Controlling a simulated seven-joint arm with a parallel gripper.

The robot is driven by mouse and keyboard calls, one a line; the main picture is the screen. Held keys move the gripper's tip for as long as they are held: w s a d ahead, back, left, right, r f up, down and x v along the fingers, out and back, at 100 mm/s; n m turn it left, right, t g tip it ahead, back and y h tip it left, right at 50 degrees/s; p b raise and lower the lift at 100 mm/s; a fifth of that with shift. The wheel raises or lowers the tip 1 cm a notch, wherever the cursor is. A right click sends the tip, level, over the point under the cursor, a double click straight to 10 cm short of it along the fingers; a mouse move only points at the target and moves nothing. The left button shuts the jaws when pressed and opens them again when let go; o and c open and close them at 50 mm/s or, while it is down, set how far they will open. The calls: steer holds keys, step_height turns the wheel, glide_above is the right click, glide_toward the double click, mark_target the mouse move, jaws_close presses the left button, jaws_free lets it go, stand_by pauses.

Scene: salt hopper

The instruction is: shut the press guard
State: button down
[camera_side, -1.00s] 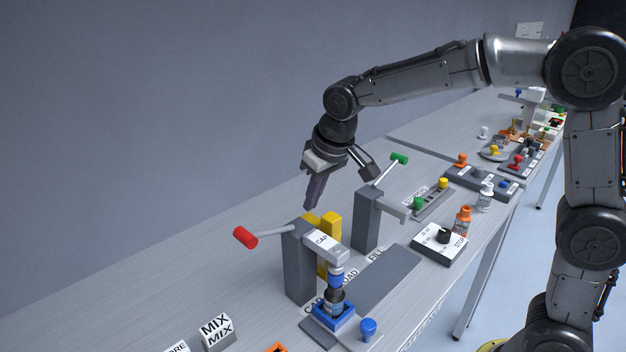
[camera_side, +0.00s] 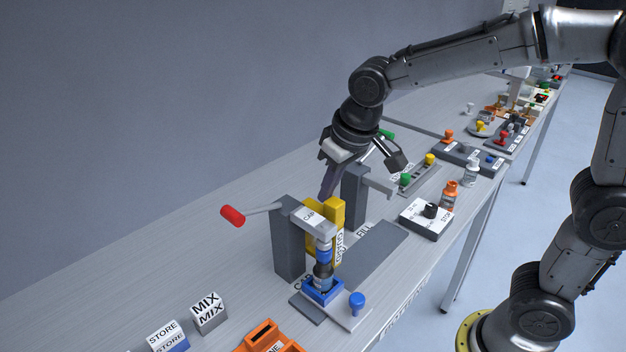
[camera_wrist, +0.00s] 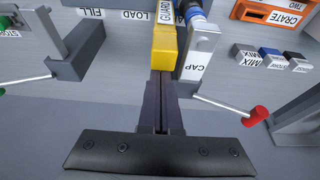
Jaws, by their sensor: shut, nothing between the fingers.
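The yellow press guard (camera_side: 338,218) stands upright beside the grey cap press (camera_side: 287,240), on its right side. Its GUARD label shows in both views. In the wrist view the guard (camera_wrist: 165,45) is directly ahead of my fingertips. My gripper (camera_side: 327,195) is shut and empty, its fingers pointing down at the rear of the guard. In the wrist view the closed fingertips (camera_wrist: 164,74) meet the guard's near end and appear to touch it.
The red-ended press lever (camera_side: 232,215) sticks out left. The grey fill post (camera_side: 354,195) stands close on the right of my fingers. A blue knob (camera_side: 357,301) is in front. MIX and STORE blocks (camera_side: 208,312) lie at lower left. The table behind the press is clear.

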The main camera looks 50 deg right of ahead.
mark_target(341, 221)
steer(key=s, duration=0.5)
steer(key=shift+f, duration=0.1)
steer(key=w, duration=0.4)
steer(key=shift+w, duration=0.15)
steer(key=s+d+v, duration=0.1)
steer(key=d+v, duration=0.1)
steer(key=v, duration=1)
steer(key=s+d+f+t, duration=0.1)
steer(key=s+d+f, duration=0.1)
steer(key=s+f, duration=0.3)
steer(key=s+d+f, duration=0.2)
steer(key=s+f, duration=0.3)
steer(key=s, duration=0.4)
steer(key=shift+s+d+f+t, duration=0.2)
steer(key=shift+s+t, duration=0.2)
